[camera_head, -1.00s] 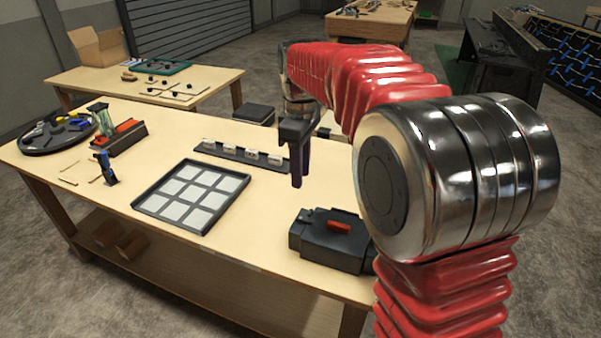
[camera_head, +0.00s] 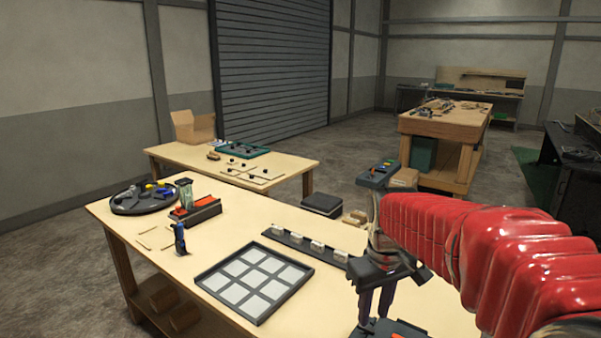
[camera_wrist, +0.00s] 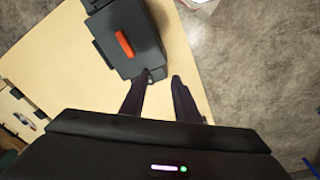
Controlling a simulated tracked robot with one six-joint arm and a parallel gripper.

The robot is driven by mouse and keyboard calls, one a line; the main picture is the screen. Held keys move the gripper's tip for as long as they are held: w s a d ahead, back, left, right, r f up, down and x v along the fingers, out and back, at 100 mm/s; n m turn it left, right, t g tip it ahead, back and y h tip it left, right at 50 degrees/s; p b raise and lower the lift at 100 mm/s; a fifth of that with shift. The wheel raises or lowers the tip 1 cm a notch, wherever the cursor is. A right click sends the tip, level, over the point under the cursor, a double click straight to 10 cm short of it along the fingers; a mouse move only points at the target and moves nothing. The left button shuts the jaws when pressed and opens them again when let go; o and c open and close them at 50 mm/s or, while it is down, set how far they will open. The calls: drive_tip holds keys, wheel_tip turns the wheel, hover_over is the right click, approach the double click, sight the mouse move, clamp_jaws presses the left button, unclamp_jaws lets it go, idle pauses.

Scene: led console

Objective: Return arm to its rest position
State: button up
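My arm's red ribbed sleeve fills the right of the head view. My gripper (camera_head: 374,318) hangs with its fingers down, near the right part of the workbench (camera_head: 230,225). A black case with an orange-red handle (camera_wrist: 128,42) lies just beyond the fingertips in that view. In the head view only part of the case (camera_head: 400,331) shows at the bottom edge, beside the fingers. I cannot tell how high the fingertips are above the case or table.
A black-framed tray of pale squares (camera_head: 293,291) and a dark rail with white blocks (camera_head: 279,237) lie left of my gripper. A round dark tray of tools (camera_head: 122,209) and a red-and-black holder (camera_head: 204,212) stand farther left. A second table (camera_head: 302,165) stands behind.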

drive_tip(key=s+r+m+t, duration=0.1)
drive_tip(key=s+m+t, duration=0.3)
drive_tip(key=s, duration=1.5)
drive_tip(key=shift+s+d+r, duration=0.2)
drive_tip(key=shift+s+r, duration=0.05)
drive_tip(key=shift+r, duration=0.15)
drive_tip(key=shift+s, duration=0.1)
